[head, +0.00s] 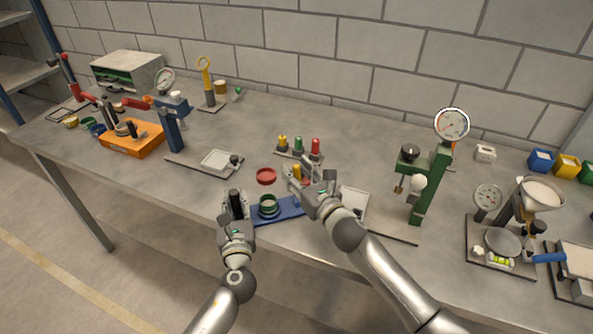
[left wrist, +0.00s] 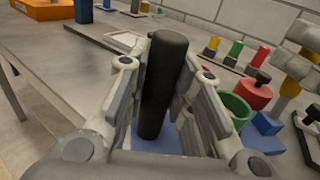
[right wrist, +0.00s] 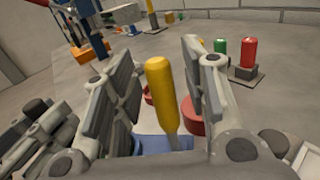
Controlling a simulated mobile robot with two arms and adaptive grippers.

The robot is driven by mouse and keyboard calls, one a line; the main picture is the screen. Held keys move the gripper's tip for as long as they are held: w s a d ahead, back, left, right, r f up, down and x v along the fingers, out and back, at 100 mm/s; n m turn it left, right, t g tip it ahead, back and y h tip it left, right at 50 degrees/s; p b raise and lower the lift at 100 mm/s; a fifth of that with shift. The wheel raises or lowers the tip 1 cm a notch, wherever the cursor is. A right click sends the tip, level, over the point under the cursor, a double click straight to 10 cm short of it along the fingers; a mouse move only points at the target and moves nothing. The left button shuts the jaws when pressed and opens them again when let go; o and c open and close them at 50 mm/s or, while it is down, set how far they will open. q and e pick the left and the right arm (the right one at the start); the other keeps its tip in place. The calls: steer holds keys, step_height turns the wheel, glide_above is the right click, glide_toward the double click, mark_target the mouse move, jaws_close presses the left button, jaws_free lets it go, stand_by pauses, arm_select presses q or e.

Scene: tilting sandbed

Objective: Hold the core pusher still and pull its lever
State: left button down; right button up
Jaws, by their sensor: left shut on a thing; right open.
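The core pusher has a blue base (head: 290,210) with a green cup (head: 268,207) on it, a black upright grip at its left end and a yellow lever handle at its right. My left gripper (head: 236,204) is shut on the black grip (left wrist: 165,85), which stands between its fingers. The green cup also shows in the left wrist view (left wrist: 237,107). My right gripper (head: 303,181) is open around the yellow lever handle (right wrist: 162,90), with gaps on both sides. The handle is mostly hidden by the gripper in the head view.
A red dish (head: 265,176) lies behind the blue base. Behind it stand yellow, green and red pegs (head: 315,148). A green press (head: 430,185) with a dial stands to the right, a blue gauge stand (head: 174,125) to the left. The table front edge is close to both arms.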

steer(key=shift+w+a, duration=0.1)
steer(key=shift+w, duration=0.15)
steer(key=shift+c, duration=0.3)
jaws_close()
